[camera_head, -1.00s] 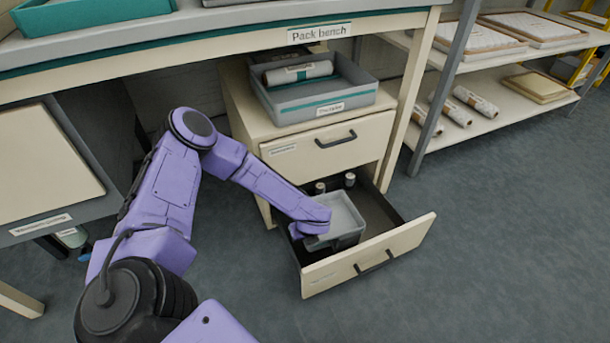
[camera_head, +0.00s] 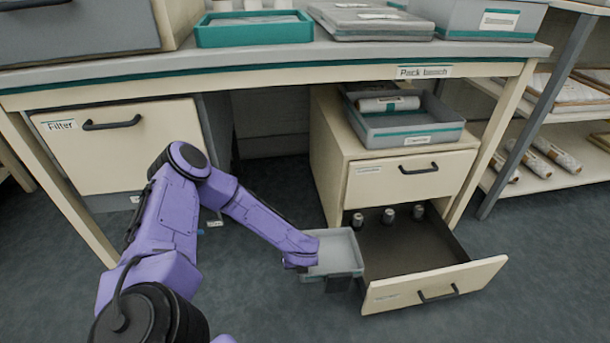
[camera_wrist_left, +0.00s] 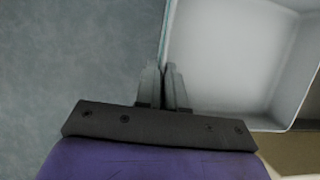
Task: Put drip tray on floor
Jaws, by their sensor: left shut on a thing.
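The drip tray (camera_head: 336,252) is a light grey, shallow, open box. In the head view it is held beside the left side of the open lower drawer (camera_head: 415,246), over or near the floor (camera_head: 262,292); its exact height is hard to tell. My left gripper (camera_head: 312,258) is shut on the tray's left wall. In the left wrist view the fingers (camera_wrist_left: 164,88) pinch the wall, with the tray's empty white inside (camera_wrist_left: 225,60) to the right and bare floor to the left. My right gripper is not in view.
Several small metal cylinders (camera_head: 389,214) stand at the back of the drawer. The pack bench (camera_head: 300,69) overhangs the drawer cabinet (camera_head: 352,180). A grey bin with a roll (camera_head: 388,104) sits on the cabinet. Floor left of the drawer is clear.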

